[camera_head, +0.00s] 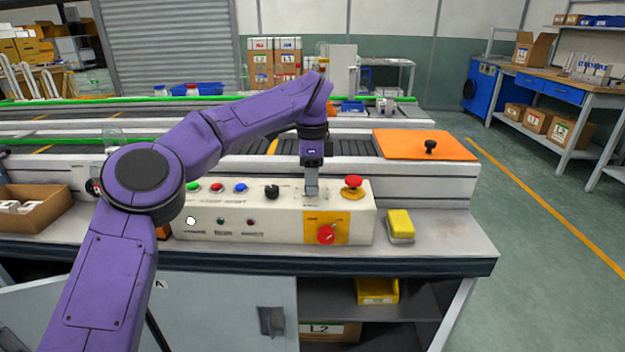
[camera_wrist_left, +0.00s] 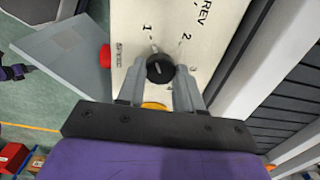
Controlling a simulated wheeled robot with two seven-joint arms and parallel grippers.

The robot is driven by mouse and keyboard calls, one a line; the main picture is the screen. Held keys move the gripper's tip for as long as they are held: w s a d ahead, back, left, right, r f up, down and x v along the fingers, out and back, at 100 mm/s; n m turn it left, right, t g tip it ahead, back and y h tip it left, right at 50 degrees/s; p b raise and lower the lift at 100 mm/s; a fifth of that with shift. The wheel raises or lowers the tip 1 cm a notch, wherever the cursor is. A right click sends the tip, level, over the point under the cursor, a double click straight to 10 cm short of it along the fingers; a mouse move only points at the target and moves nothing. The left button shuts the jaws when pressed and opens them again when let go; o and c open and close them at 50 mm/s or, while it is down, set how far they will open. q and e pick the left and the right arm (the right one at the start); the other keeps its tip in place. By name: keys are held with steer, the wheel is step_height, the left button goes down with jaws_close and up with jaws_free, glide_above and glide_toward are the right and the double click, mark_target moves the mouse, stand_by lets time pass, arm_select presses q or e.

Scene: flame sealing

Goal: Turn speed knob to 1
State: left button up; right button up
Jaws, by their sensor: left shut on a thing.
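The speed knob (camera_wrist_left: 160,68) is a small black round knob on the white control panel (camera_wrist_left: 135,15), with the printed marks 1 and 2 beside it in the left wrist view. A light line crosses its top; I cannot tell which mark it points to. My left gripper (camera_wrist_left: 160,75) has its two grey fingers on either side of the knob, shut on it. In the head view, my left gripper (camera_head: 311,190) points down at the panel (camera_head: 270,228), and its fingers hide the knob. My right gripper is not in view.
On the panel, another black knob (camera_head: 271,192) is left of my gripper, and a red mushroom button (camera_head: 354,181) is right. A red rotary switch (camera_head: 326,235) is on the front face. A yellow block (camera_head: 400,225) lies right of the panel. The conveyor (camera_head: 240,170) runs behind.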

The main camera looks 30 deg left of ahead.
arm_select(q)
steer(key=shift+f, duration=0.25)
steer(key=o, duration=1)
steer(key=shift+a, duration=0.1)
steer(key=shift+o, duration=0.2)
steer(key=shift+r, duration=0.3)
step_height(320, 180, up, 10)
steer(key=p, duration=0.4)
steer(key=shift+r, duration=0.1)
